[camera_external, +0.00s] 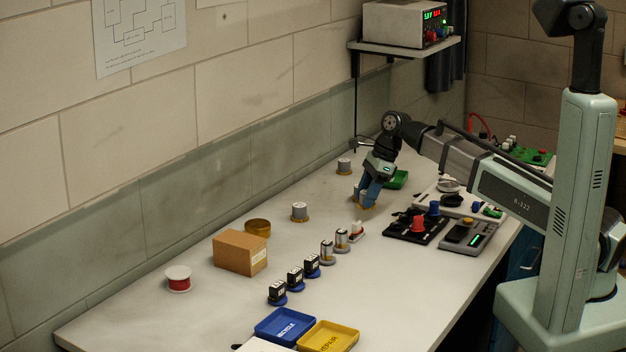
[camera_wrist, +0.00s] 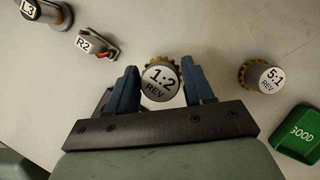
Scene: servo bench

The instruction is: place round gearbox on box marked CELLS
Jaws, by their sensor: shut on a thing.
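My gripper (camera_wrist: 161,85) is shut on a round gearbox (camera_wrist: 160,78) with a toothed brass-coloured rim and a white top marked 1:2 REV. A blue finger presses on each side of it. In the external view my gripper (camera_external: 366,199) is over the middle of the bench, pointing down; only a bit of the gearbox's yellowish rim shows at the fingertips. I cannot tell whether the gearbox touches the bench. A brown cardboard box (camera_external: 236,252) stands to the left on the bench; its small label is too small to read.
Another round gearbox, marked 5:1 REV (camera_wrist: 265,78), is right of my gripper, near the green GOOD tray (camera_wrist: 300,133). A part marked R2 (camera_wrist: 95,44) lies to the left. A grey cylinder (camera_external: 299,211) and brass-coloured ring (camera_external: 257,227) stand towards the box. Blue RECYCLE tray (camera_external: 285,325) is in front.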

